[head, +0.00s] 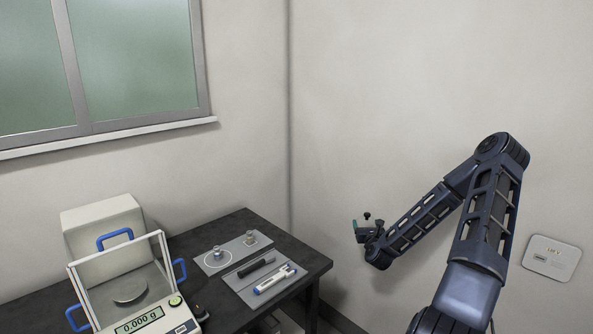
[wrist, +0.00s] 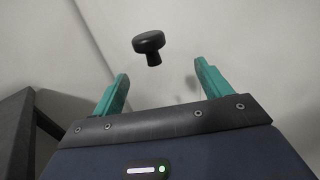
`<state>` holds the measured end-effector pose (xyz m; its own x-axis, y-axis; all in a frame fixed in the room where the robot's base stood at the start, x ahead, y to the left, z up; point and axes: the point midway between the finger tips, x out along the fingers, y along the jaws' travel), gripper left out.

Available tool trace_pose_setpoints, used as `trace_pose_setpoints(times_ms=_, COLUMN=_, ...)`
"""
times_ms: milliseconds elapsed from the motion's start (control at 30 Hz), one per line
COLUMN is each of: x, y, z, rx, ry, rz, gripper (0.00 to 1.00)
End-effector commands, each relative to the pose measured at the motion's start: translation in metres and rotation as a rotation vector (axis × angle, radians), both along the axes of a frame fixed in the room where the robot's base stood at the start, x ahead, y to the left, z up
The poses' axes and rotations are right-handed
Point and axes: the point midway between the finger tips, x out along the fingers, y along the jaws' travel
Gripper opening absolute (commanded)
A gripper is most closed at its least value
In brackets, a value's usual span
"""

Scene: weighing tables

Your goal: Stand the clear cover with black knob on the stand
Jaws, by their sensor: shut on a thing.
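My gripper (head: 367,231) is raised in front of the wall, to the right of the table and apart from it. In the wrist view its two green fingers stand apart around the clear cover, whose see-through body barely shows between them. The cover's black knob (wrist: 148,44) shows above the fingertips; in the head view it is a small dark knob (head: 367,215) at the gripper. A small round object (head: 217,252) stands inside a white ring on the grey mat; I cannot tell if it is the stand.
The dark table (head: 312,262) holds a balance (head: 125,283) with blue handles, reading 0.000 g. Its grey mat (head: 231,247) also bears a small clear-looking piece (head: 250,237). A second mat carries a black bar (head: 256,267) and a white-blue tool (head: 275,279).

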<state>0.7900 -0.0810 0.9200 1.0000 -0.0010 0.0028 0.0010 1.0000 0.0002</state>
Motion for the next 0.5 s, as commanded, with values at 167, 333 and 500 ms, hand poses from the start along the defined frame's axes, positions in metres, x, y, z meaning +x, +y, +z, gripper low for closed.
trace_pose_setpoints(times_ms=167, x=0.0, y=0.001, z=0.0, rx=0.0, ry=-0.001, rz=0.002, gripper=0.54)
trace_pose_setpoints(times_ms=333, x=0.0, y=0.004, z=0.001, rx=0.001, ry=0.0, rz=0.007, gripper=0.54)
trace_pose_setpoints(times_ms=500, x=0.002, y=0.039, z=0.007, rx=0.004, ry=0.006, rz=0.06, gripper=0.54)
